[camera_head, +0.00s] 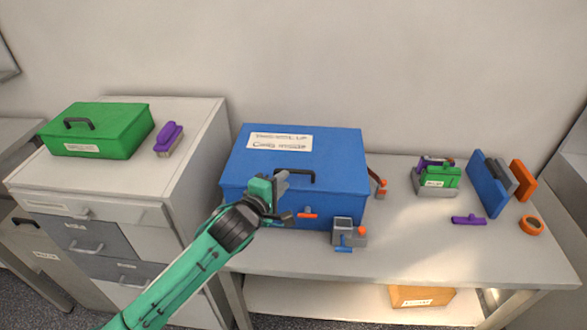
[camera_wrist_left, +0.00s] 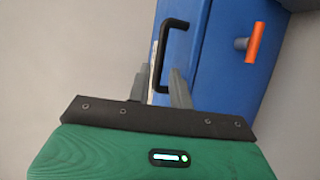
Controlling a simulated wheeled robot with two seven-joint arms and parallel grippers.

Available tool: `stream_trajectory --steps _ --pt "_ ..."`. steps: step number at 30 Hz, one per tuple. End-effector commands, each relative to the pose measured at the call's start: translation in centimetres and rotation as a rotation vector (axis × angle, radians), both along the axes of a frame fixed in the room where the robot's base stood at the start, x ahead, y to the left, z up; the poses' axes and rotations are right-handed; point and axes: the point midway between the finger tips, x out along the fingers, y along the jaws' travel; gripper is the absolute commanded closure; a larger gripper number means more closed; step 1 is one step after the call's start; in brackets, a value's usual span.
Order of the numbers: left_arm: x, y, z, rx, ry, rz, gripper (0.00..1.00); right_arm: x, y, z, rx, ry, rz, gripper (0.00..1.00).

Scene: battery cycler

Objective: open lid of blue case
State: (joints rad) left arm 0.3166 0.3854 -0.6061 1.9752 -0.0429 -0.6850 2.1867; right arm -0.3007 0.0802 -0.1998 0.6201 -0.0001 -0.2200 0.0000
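The blue case (camera_head: 340,195) stands on the right-hand table with its lid (camera_head: 335,145) shut and a white label on top. Its black handle (camera_head: 300,172) is at the front of the lid. My left gripper (camera_head: 282,182) is at the left end of the handle, in front of the case. In the left wrist view, its two grey fingers (camera_wrist_left: 160,88) are apart, and the end of the handle (camera_wrist_left: 163,50) appears between them. I cannot tell whether they touch it. An orange latch (camera_head: 307,215) is on the case front. My right gripper is not in view.
A small grey device (camera_head: 343,228) stands in front of the case's right side. A green case (camera_head: 110,135) and a purple brush (camera_head: 168,138) are on the left cabinet. Coloured items and an orange tape roll (camera_head: 531,225) lie at right. The table front between is clear.

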Motion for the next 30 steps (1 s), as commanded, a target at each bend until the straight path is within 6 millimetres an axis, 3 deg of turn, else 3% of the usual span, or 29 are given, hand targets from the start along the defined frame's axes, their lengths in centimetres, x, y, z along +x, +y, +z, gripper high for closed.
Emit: stream_trajectory --steps 6,12,25,28,30 --pt "3.5 -1.5 -0.5 0.003 -0.001 0.000 0.79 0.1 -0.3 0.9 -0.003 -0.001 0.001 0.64" --pt "5.4 -2.3 -1.0 0.002 -0.001 0.001 0.79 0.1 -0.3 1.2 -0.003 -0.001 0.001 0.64" --pt "6.0 -2.6 -1.2 0.002 -0.001 0.000 0.79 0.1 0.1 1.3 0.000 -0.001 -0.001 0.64" --pt "6.0 -2.6 -1.2 0.001 0.000 0.000 0.99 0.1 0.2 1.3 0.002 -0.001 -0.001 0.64" --pt "6.0 -2.6 -1.2 0.001 0.000 0.000 1.00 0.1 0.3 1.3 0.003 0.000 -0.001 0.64"
